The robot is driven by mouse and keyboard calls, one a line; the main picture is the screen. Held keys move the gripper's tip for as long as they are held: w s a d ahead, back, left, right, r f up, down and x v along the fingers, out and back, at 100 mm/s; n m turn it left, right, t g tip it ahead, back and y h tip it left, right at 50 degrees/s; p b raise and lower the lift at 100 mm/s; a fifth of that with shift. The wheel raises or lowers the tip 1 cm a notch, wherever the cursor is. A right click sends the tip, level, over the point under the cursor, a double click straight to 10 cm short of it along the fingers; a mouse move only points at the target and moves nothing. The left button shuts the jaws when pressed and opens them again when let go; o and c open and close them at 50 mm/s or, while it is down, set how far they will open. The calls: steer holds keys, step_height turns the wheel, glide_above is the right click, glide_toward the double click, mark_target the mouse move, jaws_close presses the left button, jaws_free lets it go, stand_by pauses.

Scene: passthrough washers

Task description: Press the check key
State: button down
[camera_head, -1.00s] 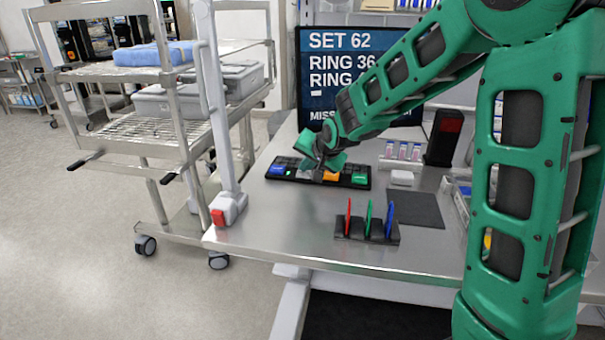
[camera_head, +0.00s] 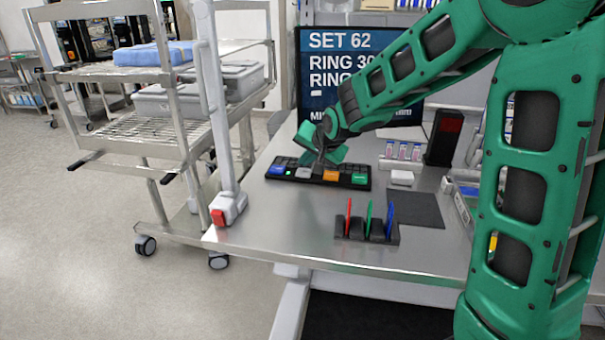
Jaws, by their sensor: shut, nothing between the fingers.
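A black key panel (camera_head: 345,185) lies on the steel bench below the screen. Its front row has a blue key (camera_head: 277,170), a grey-white key (camera_head: 303,173), an orange key (camera_head: 330,176) and a green key (camera_head: 359,179). Any lettering on the keys is too small to read, so I cannot tell which is the check key. A small green light shows between the blue and grey-white keys. My gripper (camera_head: 319,168) is shut and empty, pointing down over the panel, near the grey-white and orange keys. I cannot tell whether its tip touches the panel.
A dark screen (camera_head: 330,95) behind reads "SET 62" and "RING" lines, partly covered by my arm. A black rack (camera_head: 366,232) with red, green and blue tabs stands in front. A pole (camera_head: 222,120) and a steel cart (camera_head: 150,130) stand left.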

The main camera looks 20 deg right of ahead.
mark_target(306, 173)
steer(key=shift+r, duration=2.35)
steer(key=s+d+f+g+h, duration=0.1)
steer(key=s+d, duration=0.4)
steer(key=s, duration=0.2)
steer(key=s+d+f+g, duration=0.1)
steer(key=s+d+g, duration=0.1)
steer(key=s+d, duration=0.3)
steer(key=s+d+f+g+h, duration=0.1)
steer(key=s+d, duration=0.4)
steer(key=s, duration=0.4)
steer(key=shift+s+d+g+h, duration=0.25)
steer(key=shift+s+g+h, duration=0.05)
steer(key=shift+g, duration=0.1)
steer(key=s, duration=0.3)
steer(key=s+d+f+g, duration=0.1)
steer(key=s, duration=0.2)
steer(key=s+d+g, duration=0.1)
steer(key=s, duration=0.3)
steer(key=shift+d+f+n, duration=0.15)
steer(key=shift+d+n, duration=0.05)
steer(key=shift+n, duration=0.1)
steer(key=s+f+g+y, duration=0.1)
steer(key=s+f+g, duration=0.1)
steer(key=s, duration=1.1)
steer(key=shift+a+g+y, duration=0.3)
steer(key=shift+w+f, duration=0.25)
steer(key=shift+w, duration=0.4)
